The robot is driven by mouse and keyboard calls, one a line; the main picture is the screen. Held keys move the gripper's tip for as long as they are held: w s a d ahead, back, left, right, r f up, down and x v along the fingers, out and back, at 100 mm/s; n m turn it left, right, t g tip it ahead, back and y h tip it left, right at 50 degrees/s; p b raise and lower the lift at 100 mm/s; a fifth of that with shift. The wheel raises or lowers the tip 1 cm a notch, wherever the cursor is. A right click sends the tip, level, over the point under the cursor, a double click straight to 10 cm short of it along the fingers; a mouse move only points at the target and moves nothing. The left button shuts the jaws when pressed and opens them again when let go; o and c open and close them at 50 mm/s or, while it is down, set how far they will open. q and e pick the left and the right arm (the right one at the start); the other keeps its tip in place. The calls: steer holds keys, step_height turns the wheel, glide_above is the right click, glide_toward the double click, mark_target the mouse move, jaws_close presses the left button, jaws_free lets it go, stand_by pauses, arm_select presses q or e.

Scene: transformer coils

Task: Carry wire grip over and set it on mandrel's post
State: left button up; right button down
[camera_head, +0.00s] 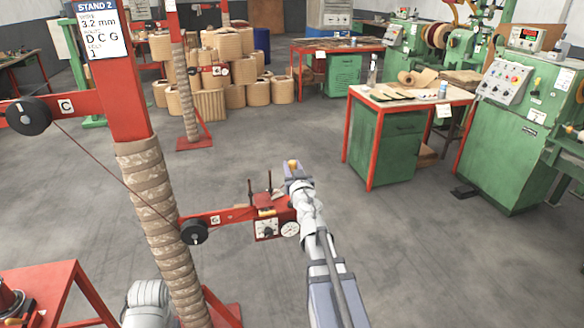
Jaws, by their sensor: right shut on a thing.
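My right gripper (296,172) reaches out beside the red tension unit (270,222) on the stand. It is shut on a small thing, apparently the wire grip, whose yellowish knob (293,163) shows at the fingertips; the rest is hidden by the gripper. My left gripper is not in view.
The red stand's wrapped column (160,225) rises at left, with a black pulley C (28,116) and a lower pulley (194,231) joined by a thin wire. Green workbenches (385,150) and machines stand at right. The grey floor between is open.

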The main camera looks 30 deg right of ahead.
steer(key=shift+n+t+y, duration=0.3)
steer(key=shift+n+y, duration=0.3)
steer(key=shift+y, duration=0.3)
steer(key=shift+r, duration=0.1)
